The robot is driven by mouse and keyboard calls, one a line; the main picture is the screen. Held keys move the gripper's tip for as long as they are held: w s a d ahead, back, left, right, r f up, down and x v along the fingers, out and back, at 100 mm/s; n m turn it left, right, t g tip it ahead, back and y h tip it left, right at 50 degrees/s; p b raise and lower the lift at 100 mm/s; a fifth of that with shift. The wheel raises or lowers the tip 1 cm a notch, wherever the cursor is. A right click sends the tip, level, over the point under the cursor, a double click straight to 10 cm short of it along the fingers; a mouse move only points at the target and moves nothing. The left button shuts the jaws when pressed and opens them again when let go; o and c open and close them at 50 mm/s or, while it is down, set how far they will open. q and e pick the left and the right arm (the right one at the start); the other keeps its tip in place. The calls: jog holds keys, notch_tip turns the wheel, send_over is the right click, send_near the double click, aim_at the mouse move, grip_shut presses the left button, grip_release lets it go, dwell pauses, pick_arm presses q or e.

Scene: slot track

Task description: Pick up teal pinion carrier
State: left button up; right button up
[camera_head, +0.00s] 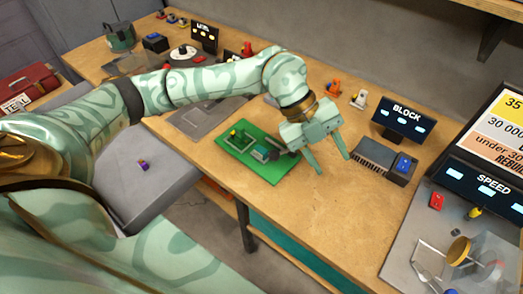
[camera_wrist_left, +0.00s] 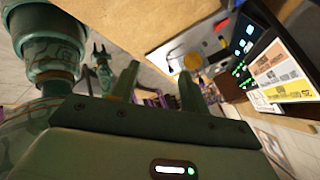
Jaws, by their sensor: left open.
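A small teal block-like part (camera_head: 261,153), which looks like the teal pinion carrier, sits on the green board (camera_head: 262,172) in the head view. Its details are too small to make out. My left gripper (camera_head: 332,164) is open and empty, to the right of the board over bare wood, apart from the teal part. In the left wrist view its two fingers (camera_wrist_left: 158,85) are spread with nothing between them, and the teal part is not seen. A small pale green pronged shape (camera_wrist_left: 103,65) there looks like my right gripper, too small to judge.
A BLOCK display (camera_head: 404,117) and a dark ribbed unit with a blue switch (camera_head: 385,160) stand to the right. A grey plate (camera_head: 205,118) lies left of the board. The wood before the gripper is clear.

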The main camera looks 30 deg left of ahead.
pick_arm(q)
jog(key=w+a+n+y, duration=0.3)
jog(key=a+y, duration=0.1)
jog(key=a, duration=0.4)
jog(key=n+y+b, duration=0.2)
jog(key=n+y, duration=0.2)
jog(key=n, duration=0.1)
send_over(261, 149)
notch_tip(261, 149, down, 8)
jog(key=shift+w+r, duration=0.1)
jog(key=shift+r, duration=0.15)
notch_tip(261, 149, down, 6)
jog(key=shift+f+b, duration=0.1)
jog(key=shift+b, duration=0.95)
grip_shut()
